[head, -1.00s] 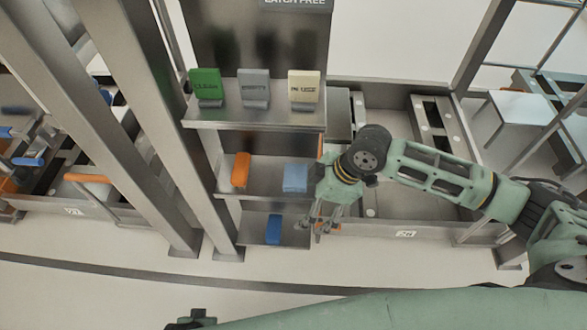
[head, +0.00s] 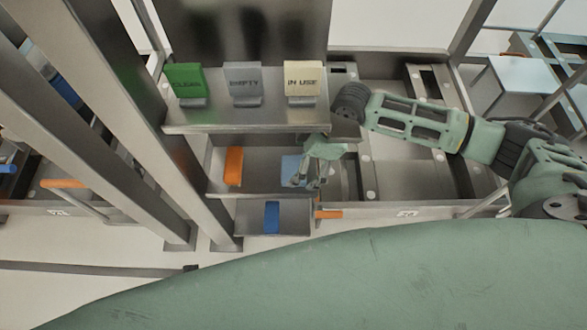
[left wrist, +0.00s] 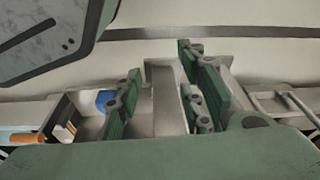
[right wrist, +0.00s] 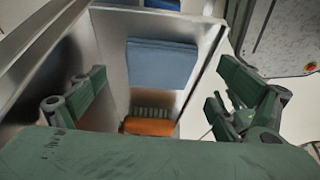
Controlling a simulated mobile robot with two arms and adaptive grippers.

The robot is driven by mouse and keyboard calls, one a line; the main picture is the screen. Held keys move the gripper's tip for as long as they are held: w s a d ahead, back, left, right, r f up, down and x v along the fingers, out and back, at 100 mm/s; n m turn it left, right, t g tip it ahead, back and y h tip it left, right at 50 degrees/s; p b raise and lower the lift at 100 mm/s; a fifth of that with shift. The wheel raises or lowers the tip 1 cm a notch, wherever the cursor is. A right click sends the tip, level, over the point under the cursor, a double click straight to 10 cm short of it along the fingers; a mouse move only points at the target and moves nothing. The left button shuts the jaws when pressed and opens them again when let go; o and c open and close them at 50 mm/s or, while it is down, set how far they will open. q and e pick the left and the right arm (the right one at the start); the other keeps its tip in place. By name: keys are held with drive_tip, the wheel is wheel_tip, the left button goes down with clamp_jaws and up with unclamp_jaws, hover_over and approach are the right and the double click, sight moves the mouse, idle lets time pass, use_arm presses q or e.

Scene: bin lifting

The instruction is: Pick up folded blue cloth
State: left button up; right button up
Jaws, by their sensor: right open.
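The folded blue cloth (head: 290,168) is a light blue flat bundle on the middle shelf, at the right end. In the right wrist view the cloth (right wrist: 162,63) lies flat on the metal shelf, between the lines of the fingers. My right gripper (head: 306,178) is at the shelf's right end, covering part of the cloth in the head view. In its wrist view the right gripper (right wrist: 162,82) is open and empty, its fingers spread wide; contact with the cloth cannot be told. My left gripper (left wrist: 160,72) shows with its fingers apart and nothing between them, away from the cloth.
An orange brush (head: 233,166) lies left of the cloth on the middle shelf (head: 262,184). A darker blue object (head: 272,217) sits on the lower shelf. The upper shelf (head: 235,119) holds green, grey and cream signs close above. Metal posts (head: 120,130) stand at left.

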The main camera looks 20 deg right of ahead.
sight(294, 170)
drive_tip(key=shift+x, duration=1.2)
use_arm(q)
drive_tip(key=shift+w+r, duration=0.25)
drive_tip(key=shift+r, duration=0.2)
drive_tip(key=shift+w+r, duration=0.2)
drive_tip(key=shift+r, duration=0.25)
use_arm(e)
drive_tip(key=c, duration=1.1)
